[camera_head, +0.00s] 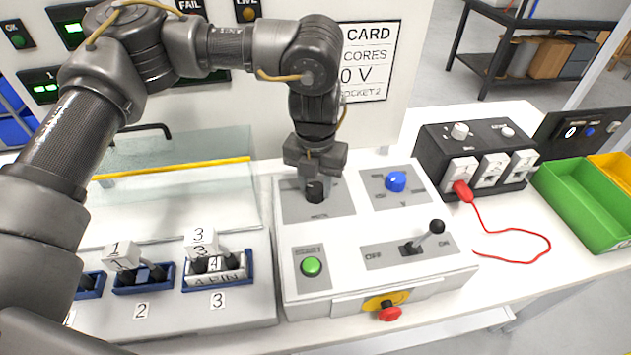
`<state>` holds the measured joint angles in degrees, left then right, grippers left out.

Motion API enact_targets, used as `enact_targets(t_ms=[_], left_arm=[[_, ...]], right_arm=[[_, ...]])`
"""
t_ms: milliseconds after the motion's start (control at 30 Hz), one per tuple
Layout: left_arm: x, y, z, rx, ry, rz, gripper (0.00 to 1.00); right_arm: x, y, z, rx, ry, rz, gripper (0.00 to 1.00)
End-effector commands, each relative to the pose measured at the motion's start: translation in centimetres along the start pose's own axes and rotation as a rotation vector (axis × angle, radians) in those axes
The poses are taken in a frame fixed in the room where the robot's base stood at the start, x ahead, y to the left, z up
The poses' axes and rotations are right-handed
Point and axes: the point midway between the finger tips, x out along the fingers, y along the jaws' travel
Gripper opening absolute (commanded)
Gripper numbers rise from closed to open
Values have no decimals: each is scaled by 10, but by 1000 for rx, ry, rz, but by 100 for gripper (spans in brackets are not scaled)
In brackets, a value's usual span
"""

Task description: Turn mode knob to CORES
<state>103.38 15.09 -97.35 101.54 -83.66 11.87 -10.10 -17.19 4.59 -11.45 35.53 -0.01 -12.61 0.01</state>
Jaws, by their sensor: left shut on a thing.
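My left gripper (316,180) points down over the left panel of the white control box and is shut on a black knob (316,193). The gripper hides most of this knob and its pointer. The lettering around it is too small or covered, so I cannot tell which setting it is at. A blue knob (396,181) sits on the panel to the right, clear of the gripper. A card (368,62) on the wall behind is partly hidden by my arm; "CORES" can be read on it. My right gripper is not in view.
The white control box (460,272) also has a green button (311,266), a black lever (434,228) and a red knob (390,313) in front. A black box (436,150) with a red lead (545,240) and a green bin (580,200) are at right.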

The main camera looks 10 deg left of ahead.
Motion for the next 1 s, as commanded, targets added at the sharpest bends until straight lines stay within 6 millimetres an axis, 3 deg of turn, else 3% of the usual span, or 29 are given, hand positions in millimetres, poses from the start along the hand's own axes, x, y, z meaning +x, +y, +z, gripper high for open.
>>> enact_targets(t_ms=[167, 200, 367, 733, 1000], left_arm=[[0, 0, 0, -1, 0, 0, 14], [0, 0, 0, -1, 0, 0, 39], [0, 0, 0, 0, 0, 0, 58], [-7, 0, 1, 1, -3, 0, 58], [-56, 0, 1, 0, -6, 1, 58]], right_arm=[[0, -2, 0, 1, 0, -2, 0], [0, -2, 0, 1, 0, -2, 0], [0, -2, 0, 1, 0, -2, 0], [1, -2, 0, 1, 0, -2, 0], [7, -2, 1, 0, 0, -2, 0]])
